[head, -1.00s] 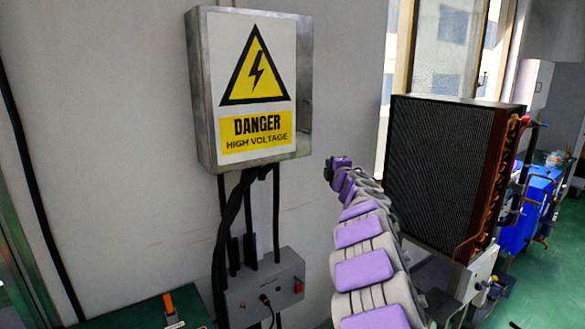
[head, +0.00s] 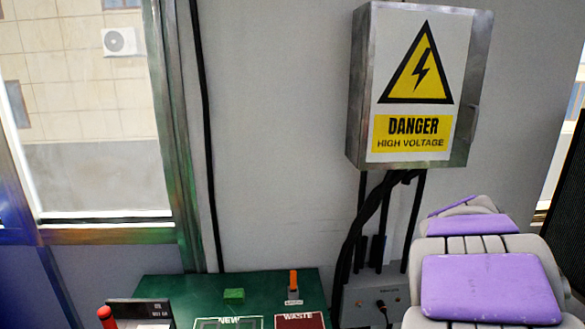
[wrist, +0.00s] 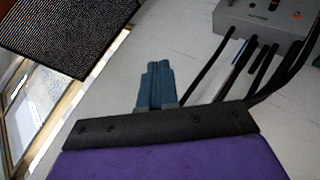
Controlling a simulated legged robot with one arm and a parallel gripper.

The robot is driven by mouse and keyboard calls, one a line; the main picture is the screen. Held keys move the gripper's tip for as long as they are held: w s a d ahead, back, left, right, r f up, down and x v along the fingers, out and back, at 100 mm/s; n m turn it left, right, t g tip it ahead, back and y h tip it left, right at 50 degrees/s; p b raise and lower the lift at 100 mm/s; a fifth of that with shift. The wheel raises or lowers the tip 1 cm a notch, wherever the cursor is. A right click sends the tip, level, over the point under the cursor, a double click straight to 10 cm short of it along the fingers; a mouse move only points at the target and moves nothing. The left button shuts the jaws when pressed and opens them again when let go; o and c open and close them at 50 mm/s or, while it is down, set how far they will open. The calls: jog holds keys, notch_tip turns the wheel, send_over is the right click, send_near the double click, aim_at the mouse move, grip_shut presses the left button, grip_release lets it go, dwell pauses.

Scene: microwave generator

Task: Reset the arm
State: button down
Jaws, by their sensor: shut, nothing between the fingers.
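My arm, grey with purple pads, rises at the lower right of the head view and hides part of the wall behind it. Its far end is not visible there. In the wrist view my gripper (wrist: 158,72) shows as two blue-grey fingers side by side, shut with nothing between them. The fingers stick out past a black bar with a purple pad below it. They point toward the pale wall, clear of the grey control box (wrist: 265,12) and its black cables (wrist: 255,62).
A metal danger box (head: 418,85) hangs on the wall, with cables running down to the control box (head: 375,300). A green table (head: 180,288) at the bottom holds a green block (head: 234,296), an orange-handled switch (head: 293,287) and NEW and WASTE areas. A dark radiator (wrist: 70,30) shows in the wrist view.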

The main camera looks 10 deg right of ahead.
jog(key=s+a+f+g+y, duration=0.2)
jog(key=s+a+f, duration=0.3)
jog(key=s+a, duration=0.5)
jog(key=s+a+f+g+y, duration=0.3)
jog(key=s+a+f, duration=0.3)
jog(key=s+a, duration=0.4)
jog(key=s+a+f+g+y, duration=0.2)
jog(key=s+a+f+y, duration=0.2)
jog(key=s+a, duration=0.6)
notch_tip(320, 180, down, 2)
jog(key=a, duration=0.2)
jog(key=shift+s+a+g, duration=0.3)
jog(key=shift+g, duration=0.1)
jog(key=shift+a+n, duration=0.1)
jog(key=shift+n, duration=0.2)
